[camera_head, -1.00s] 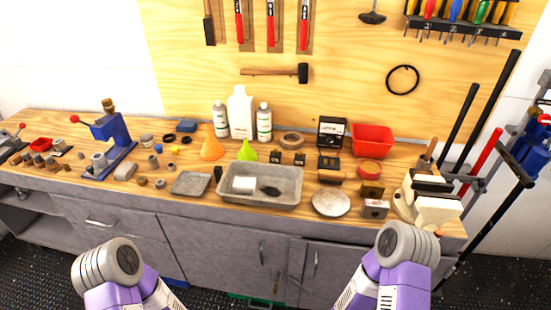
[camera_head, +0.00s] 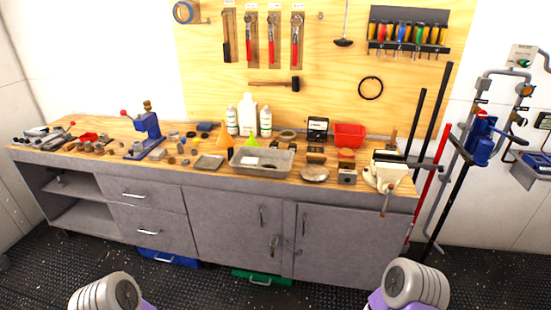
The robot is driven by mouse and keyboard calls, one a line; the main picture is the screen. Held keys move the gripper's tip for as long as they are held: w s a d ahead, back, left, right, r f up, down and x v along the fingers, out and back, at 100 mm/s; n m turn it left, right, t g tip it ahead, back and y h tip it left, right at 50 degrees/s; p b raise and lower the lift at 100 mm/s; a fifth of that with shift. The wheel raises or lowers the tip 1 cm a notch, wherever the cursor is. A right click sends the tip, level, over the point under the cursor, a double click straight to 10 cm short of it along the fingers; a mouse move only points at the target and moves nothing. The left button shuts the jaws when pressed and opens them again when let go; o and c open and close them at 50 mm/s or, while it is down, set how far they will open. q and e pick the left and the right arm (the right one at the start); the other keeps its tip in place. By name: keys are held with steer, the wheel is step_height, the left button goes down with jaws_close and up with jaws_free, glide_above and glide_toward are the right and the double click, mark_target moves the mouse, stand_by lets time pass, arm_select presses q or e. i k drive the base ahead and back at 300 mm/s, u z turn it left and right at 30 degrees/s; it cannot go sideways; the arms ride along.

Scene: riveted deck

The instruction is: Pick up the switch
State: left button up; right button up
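I cannot make out with certainty which thing is the switch. Several small dark boxes (camera_head: 315,158) lie on the workbench (camera_head: 215,176) right of the grey tray, too small to tell apart. A black device with a pale face (camera_head: 318,128) stands behind them. On the right wall there is a pale box with a green mark (camera_head: 522,56), also unclear. Only rounded grey and purple parts of my two arms show at the bottom edge. Neither gripper is in view.
A grey tray (camera_head: 262,163), white bottles (camera_head: 249,116), a red bin (camera_head: 349,135), a blue press (camera_head: 148,135) and a vise (camera_head: 385,173) crowd the bench. Tools hang on the pegboard (camera_head: 330,85). A blue case (camera_head: 168,258) and green case (camera_head: 262,277) lie below. The dark floor in front is clear.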

mark_target(274, 143)
steer(key=u, duration=0.7)
steer(key=i, duration=0.45)
steer(key=u, duration=0.8)
steer(key=i, duration=0.8)
steer(key=z, duration=0.1)
